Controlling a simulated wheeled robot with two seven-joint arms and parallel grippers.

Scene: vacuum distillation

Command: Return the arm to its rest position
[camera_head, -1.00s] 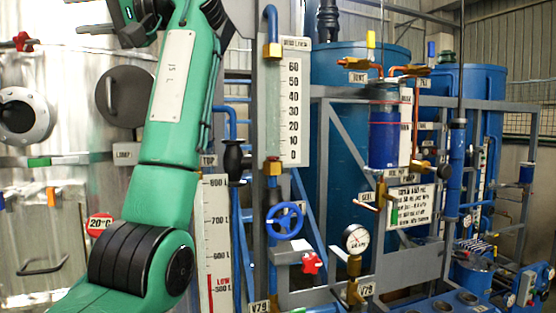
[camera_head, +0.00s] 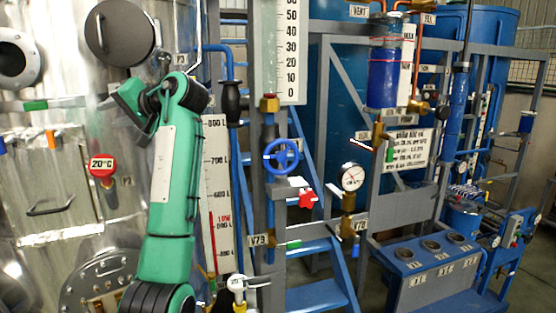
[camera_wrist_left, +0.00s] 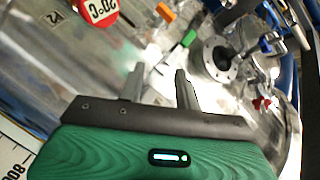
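My green left arm (camera_head: 170,180) rises from the bottom of the head view and bends at a dark joint in front of the steel tank. My left gripper (camera_wrist_left: 158,88) shows in the wrist view with its two grey fingers apart and nothing between them. In the head view, the green and dark end of the arm (camera_head: 130,98) points left and its fingers are hard to make out. My right gripper is in neither view.
A shiny steel tank (camera_head: 60,215) with a red 20°C tag (camera_head: 102,166) is close behind the arm. A level scale (camera_head: 218,190) stands just right of it. Farther right are a blue valve wheel (camera_head: 281,154), a pressure gauge (camera_head: 352,177) and blue steps (camera_head: 318,285).

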